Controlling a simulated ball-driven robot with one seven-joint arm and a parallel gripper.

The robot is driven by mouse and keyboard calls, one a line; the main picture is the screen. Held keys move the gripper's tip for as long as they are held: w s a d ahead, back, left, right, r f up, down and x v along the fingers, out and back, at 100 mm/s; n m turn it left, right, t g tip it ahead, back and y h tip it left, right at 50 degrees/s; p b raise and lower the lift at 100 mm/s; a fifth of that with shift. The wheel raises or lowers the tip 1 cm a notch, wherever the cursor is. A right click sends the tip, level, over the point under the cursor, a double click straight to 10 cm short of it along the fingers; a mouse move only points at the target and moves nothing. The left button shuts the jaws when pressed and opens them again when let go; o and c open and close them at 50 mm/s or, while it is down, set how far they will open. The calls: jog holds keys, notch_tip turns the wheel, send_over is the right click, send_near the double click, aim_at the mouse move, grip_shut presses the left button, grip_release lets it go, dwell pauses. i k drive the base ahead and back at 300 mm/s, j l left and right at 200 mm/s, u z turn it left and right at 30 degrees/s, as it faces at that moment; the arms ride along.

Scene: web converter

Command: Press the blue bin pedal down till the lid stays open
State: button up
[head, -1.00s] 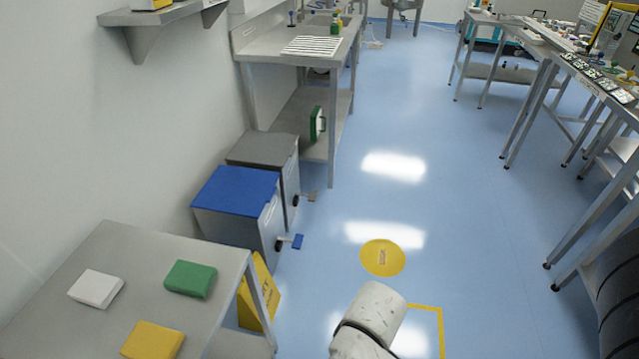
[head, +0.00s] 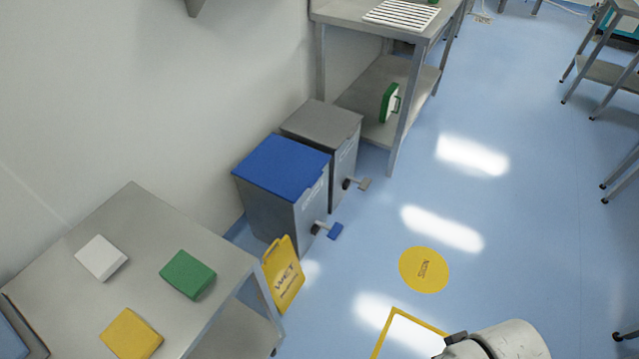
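The blue-lidded bin (head: 265,210) stands against the wall, left of the picture's middle. Its blue lid (head: 282,167) lies flat and shut. Part of my arm shows at the bottom right, well apart from the bin and pedal. I cannot make out my gripper's fingers in the head view.
A yellow wet-floor sign (head: 283,274) stands close in front of the blue bin, beside a steel table (head: 135,215) with coloured blocks. Blue floor (head: 500,230) to the right is clear.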

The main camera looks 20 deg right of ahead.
aim_at(337, 229)
jog(key=i+j+z, duration=0.1)
jog(key=i, duration=0.45)
jog(key=i+j+z, duration=0.1)
jog(key=i, duration=0.45)
jog(key=i+j+z, duration=0.1)
jog(key=i, duration=0.45)
